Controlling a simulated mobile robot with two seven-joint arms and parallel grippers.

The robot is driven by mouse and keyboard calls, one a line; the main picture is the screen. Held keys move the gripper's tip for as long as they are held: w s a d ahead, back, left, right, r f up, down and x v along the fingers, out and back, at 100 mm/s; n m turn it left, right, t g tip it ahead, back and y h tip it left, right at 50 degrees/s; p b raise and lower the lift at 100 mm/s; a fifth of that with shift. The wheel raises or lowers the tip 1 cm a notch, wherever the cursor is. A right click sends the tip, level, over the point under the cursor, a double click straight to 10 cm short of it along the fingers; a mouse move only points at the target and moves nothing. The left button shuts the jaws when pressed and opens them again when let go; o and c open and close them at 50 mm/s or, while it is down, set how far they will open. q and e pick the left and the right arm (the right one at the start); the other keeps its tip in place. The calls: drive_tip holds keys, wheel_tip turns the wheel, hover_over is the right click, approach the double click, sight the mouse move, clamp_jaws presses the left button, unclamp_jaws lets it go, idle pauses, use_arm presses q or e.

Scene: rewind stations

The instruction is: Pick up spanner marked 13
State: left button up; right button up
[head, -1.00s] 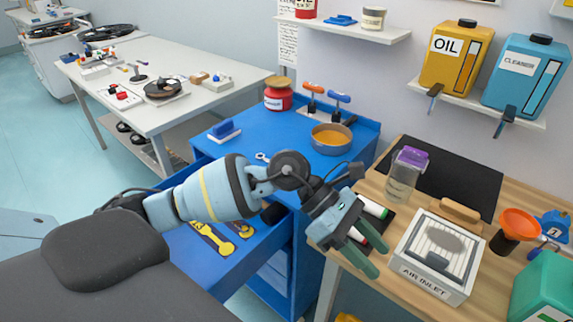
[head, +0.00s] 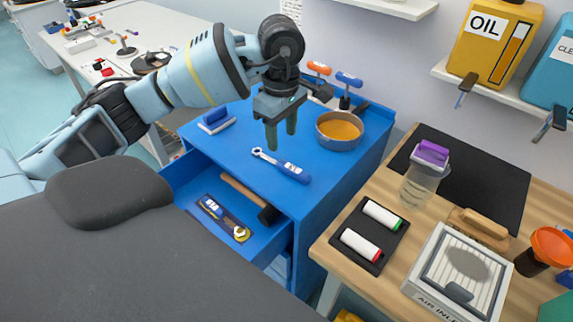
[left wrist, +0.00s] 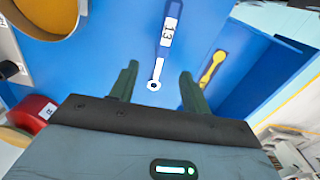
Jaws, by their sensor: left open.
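The spanner marked 13 (head: 292,173) lies flat on the blue cabinet top (head: 250,205), its ring end toward the back left. In the left wrist view the spanner (left wrist: 170,20) shows a white label reading 13, and its ring end lies between and beyond my fingertips. My left gripper (head: 281,142) is open and empty. It points down above the cabinet, over the spanner's ring end, apart from it. In the left wrist view the left gripper (left wrist: 160,72) has its two fingers spread. My right gripper is not in view.
The open drawer (head: 190,172) holds a hammer (head: 245,193) and a dark strip (head: 222,214) with blue and yellow on it. A pan (head: 340,143), a blue-handled block (head: 215,120) and T-handled tools stand on the cabinet. A wooden bench (head: 345,270) is at right.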

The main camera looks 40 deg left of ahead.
sight(283, 162)
use_arm(q)
drive_tip(key=shift+f, duration=0.95)
drive_tip(key=shift+s+f, duration=0.1)
drive_tip(key=shift+f, duration=0.4)
drive_tip(key=f, duration=0.3)
drive_tip(key=shift+s+d+f+p, duration=0.15)
drive_tip(key=shift+d+f+p, duration=0.05)
drive_tip(key=shift+p, duration=0.15)
drive_tip(key=shift+f, duration=0.5)
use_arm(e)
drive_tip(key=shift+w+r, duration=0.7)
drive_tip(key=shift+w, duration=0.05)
use_arm(q)
clamp_jaws()
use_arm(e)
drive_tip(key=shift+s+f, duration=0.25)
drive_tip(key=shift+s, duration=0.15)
